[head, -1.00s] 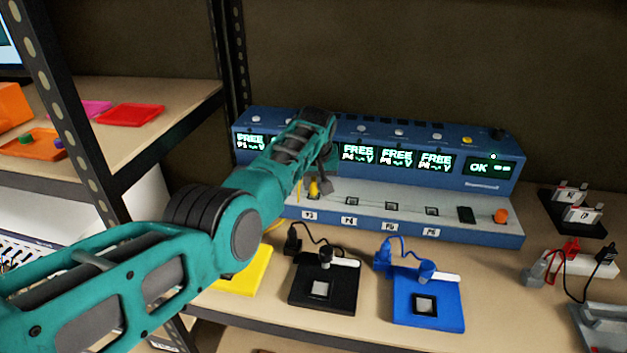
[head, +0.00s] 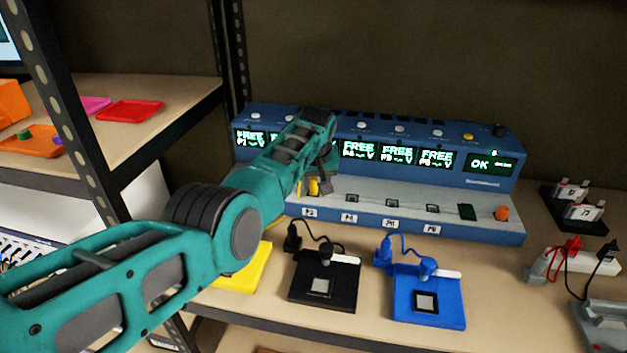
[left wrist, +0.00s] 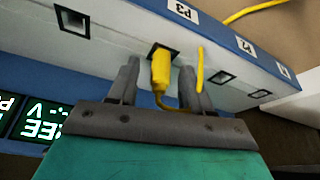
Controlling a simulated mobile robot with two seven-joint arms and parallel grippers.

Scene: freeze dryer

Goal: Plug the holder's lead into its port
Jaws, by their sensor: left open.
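The yellow holder (head: 248,272) lies on the shelf, partly hidden behind my left arm. Its yellow plug (left wrist: 160,72) is at the port beside the P3 label (left wrist: 183,10), with its tip in the square opening; how deep it sits I cannot tell. The plug also shows in the head view (head: 313,187). A yellow lead (left wrist: 199,75) runs from it past one finger. My left gripper (left wrist: 157,85) is open, with its fingers on either side of the plug and apart from it. My right gripper is out of view.
The blue console (head: 377,135) shows FREE on its visible port screens and OK at right. A black holder (head: 325,292) and a blue holder (head: 430,310) lie in front, with leads. Clips and a grey device (head: 600,325) stand at right. A metal rack post (head: 65,120) is at left.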

